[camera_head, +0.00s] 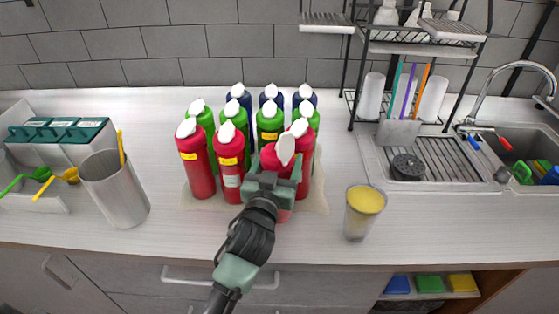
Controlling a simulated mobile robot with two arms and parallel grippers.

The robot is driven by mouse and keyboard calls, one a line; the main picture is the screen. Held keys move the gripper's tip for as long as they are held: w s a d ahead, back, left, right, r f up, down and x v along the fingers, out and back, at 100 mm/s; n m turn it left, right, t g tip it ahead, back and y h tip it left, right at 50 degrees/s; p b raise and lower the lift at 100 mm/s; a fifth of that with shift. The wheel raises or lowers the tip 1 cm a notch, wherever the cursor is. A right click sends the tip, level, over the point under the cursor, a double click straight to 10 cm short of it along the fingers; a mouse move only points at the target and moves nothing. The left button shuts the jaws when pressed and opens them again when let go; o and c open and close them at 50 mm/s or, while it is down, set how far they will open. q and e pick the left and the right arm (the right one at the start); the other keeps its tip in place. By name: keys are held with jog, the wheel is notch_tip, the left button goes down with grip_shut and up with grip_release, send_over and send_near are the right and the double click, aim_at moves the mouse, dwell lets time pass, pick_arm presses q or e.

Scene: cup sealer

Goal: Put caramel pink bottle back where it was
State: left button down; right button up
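A pinkish-red bottle with a white cap (285,149) is at the front right of the bottle group, held by my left gripper (272,185). The gripper's fingers close around its body and hide its middle and its label. A bit of the bottle shows below the gripper, near the front edge of the beige mat (315,200). I cannot tell whether its base touches the mat. Other red bottles stand beside it: one at left (197,160), one in the middle (230,165) and one partly hidden at right (303,180). My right gripper is not in view.
Green bottles (268,125) and dark blue bottles (305,95) stand in rows behind. A cup with yellow contents (362,212) stands at right, a metal canister (115,190) at left. A drying rack (430,160) and sink (520,150) are farther right.

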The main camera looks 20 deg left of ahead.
pick_arm(q)
jog(key=shift+s+d+b, duration=0.2)
jog(key=shift+s+b, duration=0.05)
jog(key=shift+b, duration=0.05)
jog(key=shift+c, duration=0.8)
grip_release()
jog(key=shift+w+a+f, duration=0.1)
jog(key=shift+f, duration=0.25)
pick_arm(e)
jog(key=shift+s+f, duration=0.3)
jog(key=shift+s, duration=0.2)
pick_arm(q)
jog(key=shift+r, duration=0.1)
jog(key=s+d+b, duration=0.1)
jog(key=s+b, duration=0.2)
jog(key=s, duration=0.9)
jog(key=shift+r, duration=0.3)
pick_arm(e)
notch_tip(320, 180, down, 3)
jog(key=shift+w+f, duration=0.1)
pick_arm(q)
jog(key=shift+s, duration=0.1)
